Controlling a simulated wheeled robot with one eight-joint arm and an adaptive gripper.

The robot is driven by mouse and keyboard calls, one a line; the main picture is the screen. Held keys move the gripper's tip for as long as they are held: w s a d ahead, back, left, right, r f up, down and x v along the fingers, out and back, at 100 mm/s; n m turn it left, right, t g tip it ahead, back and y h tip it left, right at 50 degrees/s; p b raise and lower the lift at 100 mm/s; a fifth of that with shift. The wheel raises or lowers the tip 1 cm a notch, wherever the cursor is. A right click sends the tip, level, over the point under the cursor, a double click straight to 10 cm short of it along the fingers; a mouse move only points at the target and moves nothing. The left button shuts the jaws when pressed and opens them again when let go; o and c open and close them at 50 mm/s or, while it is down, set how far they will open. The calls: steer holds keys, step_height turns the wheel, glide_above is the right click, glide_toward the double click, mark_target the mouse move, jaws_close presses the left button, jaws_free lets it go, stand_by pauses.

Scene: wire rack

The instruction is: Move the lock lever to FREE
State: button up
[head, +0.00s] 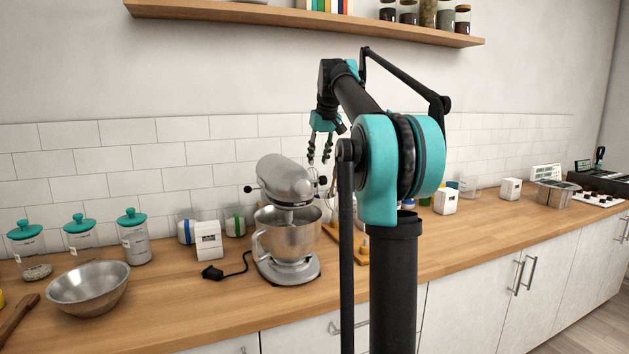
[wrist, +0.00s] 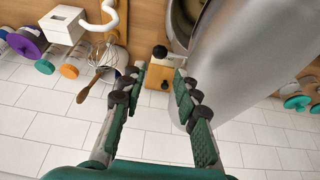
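The silver stand mixer (head: 287,182) stands on the counter with its head over a steel bowl (head: 290,232). In the wrist view its smooth grey head (wrist: 235,60) fills the right side. A short lever with a black knob (wrist: 160,51) sticks out from the mixer's side there. In the head view a black knob (head: 322,180) shows on the mixer's right side. I cannot read any LOCK or FREE marking. My gripper (head: 319,160) hangs fingers-down above the mixer's right side. In the wrist view my gripper (wrist: 160,72) is open and empty, with the knob beyond and between its fingertips.
A whisk (wrist: 103,62) and a white hook (wrist: 111,18) are beside a wooden stand (wrist: 155,76) near the mixer. A white box (head: 208,240), a black plug (head: 212,271) and a metal bowl (head: 88,288) are left of it. A shelf (head: 300,18) runs above.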

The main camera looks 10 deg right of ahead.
steer(key=x, duration=0.9)
steer(key=shift+f, duration=0.15)
jaws_close()
